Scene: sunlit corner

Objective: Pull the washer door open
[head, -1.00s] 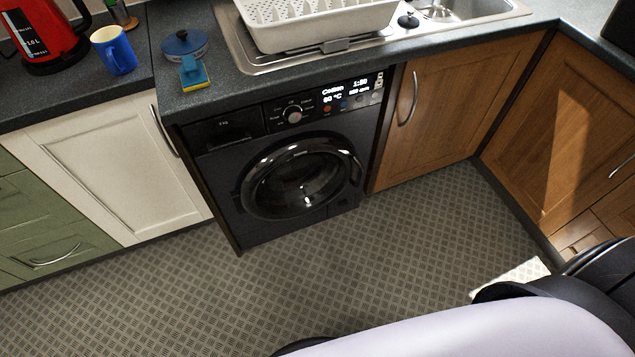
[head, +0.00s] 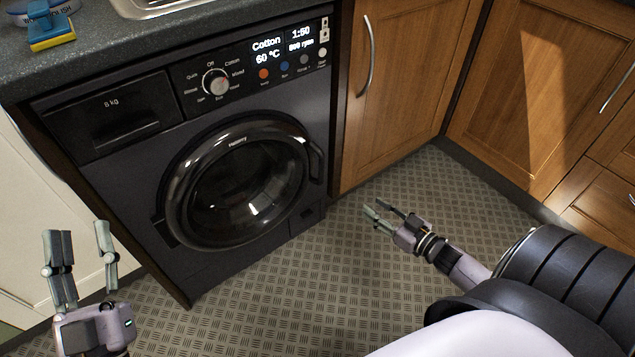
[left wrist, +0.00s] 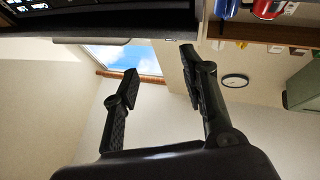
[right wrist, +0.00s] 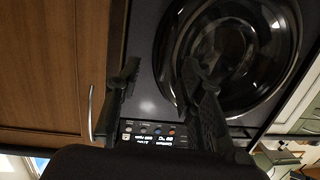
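The black washer (head: 150,190) stands under the counter. Its round, dark-glass door (head: 240,185) looks shut, with a curved handle (head: 316,160) on its right edge. My left gripper (head: 80,245) is open and empty, pointing up, to the left of the washer's front. My right gripper (head: 374,206) is open and empty, low to the right of the door and apart from the handle. In the right wrist view the door (right wrist: 235,55) appears upside down beyond the open fingers (right wrist: 160,66). In the left wrist view the fingers (left wrist: 160,60) are spread over empty space.
A wooden cupboard (head: 400,90) with a metal handle adjoins the washer on the right. The patterned floor (head: 270,300) before the washer is clear.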

